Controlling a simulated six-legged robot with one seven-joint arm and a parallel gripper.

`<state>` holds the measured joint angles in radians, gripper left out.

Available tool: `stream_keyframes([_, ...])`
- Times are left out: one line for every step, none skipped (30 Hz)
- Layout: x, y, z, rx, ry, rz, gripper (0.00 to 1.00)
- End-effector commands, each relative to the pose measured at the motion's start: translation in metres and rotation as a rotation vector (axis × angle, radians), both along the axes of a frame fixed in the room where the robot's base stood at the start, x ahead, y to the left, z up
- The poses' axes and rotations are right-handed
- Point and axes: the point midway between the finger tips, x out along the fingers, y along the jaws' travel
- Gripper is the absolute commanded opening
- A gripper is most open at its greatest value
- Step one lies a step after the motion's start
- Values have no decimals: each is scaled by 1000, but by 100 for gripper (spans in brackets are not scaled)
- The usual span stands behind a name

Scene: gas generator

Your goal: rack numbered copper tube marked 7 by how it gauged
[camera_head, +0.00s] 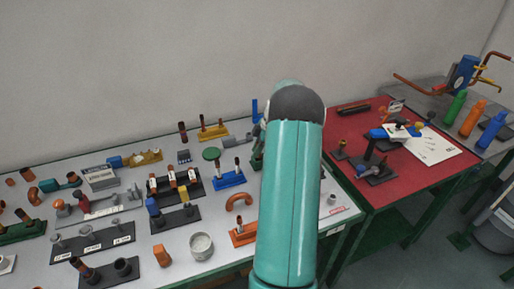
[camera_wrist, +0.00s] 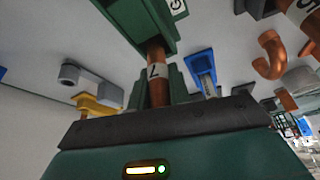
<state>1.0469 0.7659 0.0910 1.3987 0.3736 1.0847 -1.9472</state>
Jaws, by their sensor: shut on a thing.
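A copper tube (camera_wrist: 157,88) with a white band marked 7 stands between the dark green fingers of my gripper (camera_wrist: 160,92) in the wrist view; the gripper is shut on it. The tube's far end meets a dark green block (camera_wrist: 146,18) with a partly cut-off white label showing a letter like G. I cannot tell whether the tube is inside the block or only against it. In the head view my arm hides the gripper and the tube. A black rack (camera_head: 187,194) with several white-banded tubes and a dark plate with white labels (camera_head: 93,243) stand on the grey table.
A red-topped table (camera_head: 412,180) with tools and papers stands to the right. Little table surface is free.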

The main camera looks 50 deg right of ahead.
Motion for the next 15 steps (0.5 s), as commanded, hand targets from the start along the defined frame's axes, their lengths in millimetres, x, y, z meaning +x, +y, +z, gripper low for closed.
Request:
stream_keyframes([0, 0, -2, 0, 0, 0, 3])
stream_keyframes([0, 0, -2, 1, 1, 0, 3])
stream_keyframes([0, 0, -3, 1, 1, 0, 3])
stream_keyframes([0, 0, -4, 1, 1, 0, 3])
stream_keyframes([0, 0, -5, 1, 1, 0, 3])
stream_keyframes([0, 0, -6, 0, 0, 0, 3])
stream_keyframes([0, 0, -7, 0, 0, 0, 3])
stream_keyframes([0, 0, -8, 0, 0, 0, 3])
stream_keyframes([0, 0, -9, 0, 0, 0, 3])
stream_keyframes([0, 0, -10, 0, 0, 0, 3])
stream_keyframes([0, 0, -9, 0, 0, 0, 25])
stream_keyframes([0, 0, -9, 0, 0, 0, 33])
stream_keyframes([0, 0, -9, 0, 0, 0, 39])
stream_keyframes([0, 0, -9, 0, 0, 0, 44])
stream_keyframes([0, 0, -9, 0, 0, 0, 44])
